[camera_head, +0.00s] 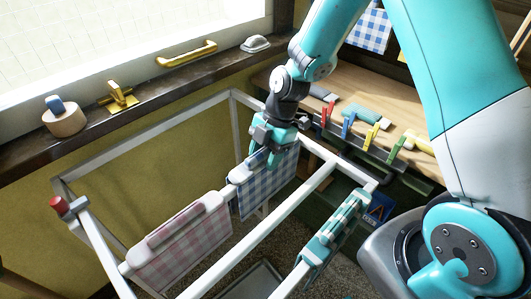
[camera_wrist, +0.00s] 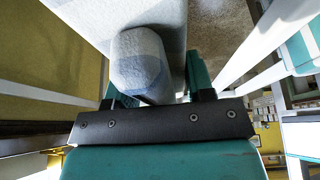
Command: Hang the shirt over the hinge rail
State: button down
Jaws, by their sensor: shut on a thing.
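A blue-and-white checked cloth (camera_head: 268,187), which I take to be the shirt, hangs down beneath my gripper (camera_head: 270,150). My gripper is shut on the padded ridge along its top. In the wrist view, the pale blue rounded end of that ridge (camera_wrist: 141,62) sits between the fingers. A white rail of the rack (camera_head: 222,262) runs diagonally in front of the cloth. The cloth is in line with the bar that carries a pink checked cloth (camera_head: 185,243). Whether the cloth rests on that bar or hangs just above it I cannot tell. None of the rails is marked as the hinge rail.
A red knob (camera_head: 62,206) tops the left corner. Colored clothespins (camera_head: 372,134) line the bench edge at right. The windowsill (camera_head: 150,97) holds a wooden cup (camera_head: 62,119) and brass fittings (camera_head: 122,97).

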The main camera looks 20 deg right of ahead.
jog(key=shift+f+b, duration=0.4)
jog(key=shift+f, duration=0.3)
jog(key=shift+c, duration=2)
grip_release()
jog(key=shift+p+v, duration=2.35)
jog(key=shift+v, duration=1.15)
jog(key=shift+r, duration=0.1)
